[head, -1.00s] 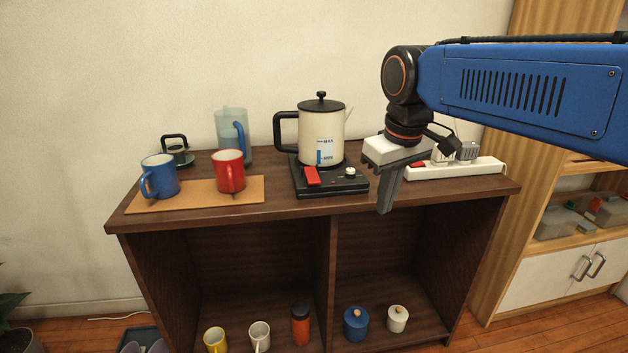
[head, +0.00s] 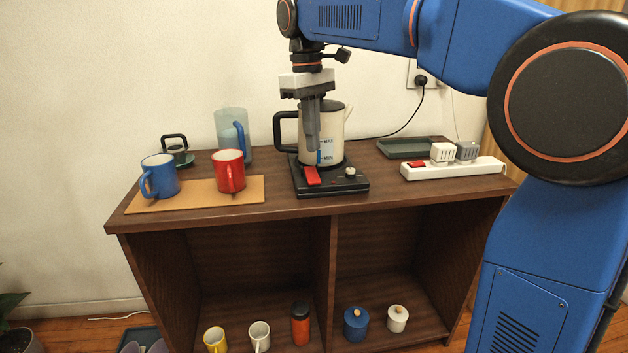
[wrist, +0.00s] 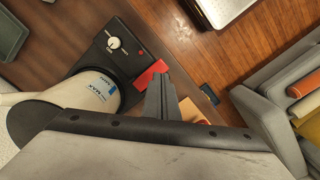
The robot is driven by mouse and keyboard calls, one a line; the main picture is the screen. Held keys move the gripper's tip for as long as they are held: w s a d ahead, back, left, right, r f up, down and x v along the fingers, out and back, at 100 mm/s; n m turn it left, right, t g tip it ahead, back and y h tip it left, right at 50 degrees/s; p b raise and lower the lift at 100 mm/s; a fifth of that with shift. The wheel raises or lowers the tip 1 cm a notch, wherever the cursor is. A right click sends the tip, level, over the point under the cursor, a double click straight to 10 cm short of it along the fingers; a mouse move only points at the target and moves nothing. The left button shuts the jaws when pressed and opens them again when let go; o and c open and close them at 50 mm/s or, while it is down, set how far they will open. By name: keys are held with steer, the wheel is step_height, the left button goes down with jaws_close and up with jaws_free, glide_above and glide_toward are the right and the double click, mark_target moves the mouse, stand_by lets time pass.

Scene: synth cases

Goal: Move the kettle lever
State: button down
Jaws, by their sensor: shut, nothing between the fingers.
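The cream kettle (head: 333,133) with a black handle stands upright on its black base (head: 343,186) on the cabinet top. The red lever (head: 312,176) is at the front left of the base, beside a white knob (head: 350,171). In the wrist view the red lever (wrist: 151,73) lies by the fingertips, and the kettle (wrist: 88,97) is at the left. My gripper (head: 313,146) points down in front of the kettle, above the red lever, and hides part of the kettle. Its fingers are shut and empty. I cannot tell whether the tips touch the lever.
Red mug (head: 230,170) and blue mug (head: 159,176) stand on a cork mat (head: 200,198) at the left, with a clear pitcher (head: 225,125) behind. A white power strip (head: 450,169) and grey tray (head: 405,148) are at the right. The front right of the top is free.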

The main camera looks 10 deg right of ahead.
mark_target(312, 179)
steer(key=shift+w+a+r, duration=0.1)
steer(key=shift+w+a, duration=0.2)
steer(key=shift+a, duration=0.1)
steer(key=shift+s+d+f, duration=0.15)
steer(key=shift+f, duration=1.65)
steer(key=shift+s+d+f, duration=0.1)
steer(key=shift+d+f, duration=0.05)
steer(key=shift+f, duration=1.6)
steer(key=shift+f, duration=0.75)
steer(key=shift+w+a+r, duration=0.3)
steer(key=shift+w+a, duration=0.25)
steer(key=shift+w, duration=0.05)
steer(key=shift+w+a+r, duration=0.25)
steer(key=shift+w+a, duration=0.25)
steer(key=shift+w, duration=0.05)
step_height(312, 179, up, 17)
steer(key=w+a, duration=0.1)
steer(key=shift+r, duration=0.15)
